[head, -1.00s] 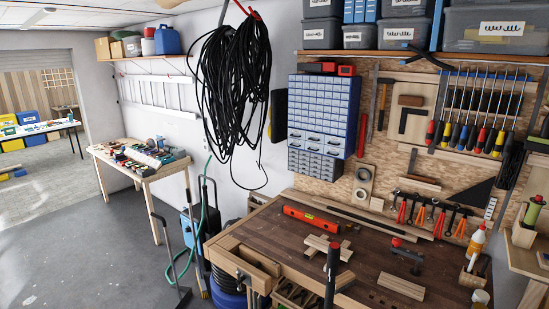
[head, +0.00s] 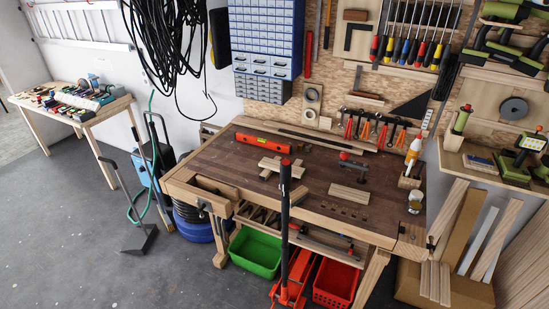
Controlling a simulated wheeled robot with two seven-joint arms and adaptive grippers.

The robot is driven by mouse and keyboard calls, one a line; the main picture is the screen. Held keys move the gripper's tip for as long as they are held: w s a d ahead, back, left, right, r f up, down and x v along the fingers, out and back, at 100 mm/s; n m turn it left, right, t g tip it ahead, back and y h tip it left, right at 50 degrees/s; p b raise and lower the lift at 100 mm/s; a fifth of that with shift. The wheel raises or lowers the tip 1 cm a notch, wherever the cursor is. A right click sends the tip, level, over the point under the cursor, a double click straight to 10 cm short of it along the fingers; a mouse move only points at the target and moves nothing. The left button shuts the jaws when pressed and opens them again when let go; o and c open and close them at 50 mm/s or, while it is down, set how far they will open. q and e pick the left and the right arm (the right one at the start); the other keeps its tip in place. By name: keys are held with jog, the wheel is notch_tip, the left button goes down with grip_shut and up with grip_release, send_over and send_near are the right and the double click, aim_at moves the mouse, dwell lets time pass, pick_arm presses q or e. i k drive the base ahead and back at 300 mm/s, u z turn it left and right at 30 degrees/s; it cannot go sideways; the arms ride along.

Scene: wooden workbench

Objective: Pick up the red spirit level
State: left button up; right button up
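The red spirit level (head: 263,143) lies flat on the dark top of the wooden workbench (head: 310,185), toward its back left. It is a long red bar with a small yellowish-green vial. Nothing touches it from above, and it is in full view. Neither of my grippers shows in the head view.
Crossed wood pieces (head: 283,167) lie just in front of the level. A wood block (head: 349,191), a clamp-like tool (head: 354,163) and a glue bottle (head: 413,152) are farther right. A red and black upright pole (head: 284,215) stands before the bench's front edge.

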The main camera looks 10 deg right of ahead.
aim_at(273, 145)
jog(key=u, duration=0.4)
jog(key=k, duration=1)
jog(key=u, duration=0.6)
jog(key=i, duration=2.25)
jog(key=z, duration=0.9)
jog(key=i, duration=1)
jog(key=z, duration=0.8)
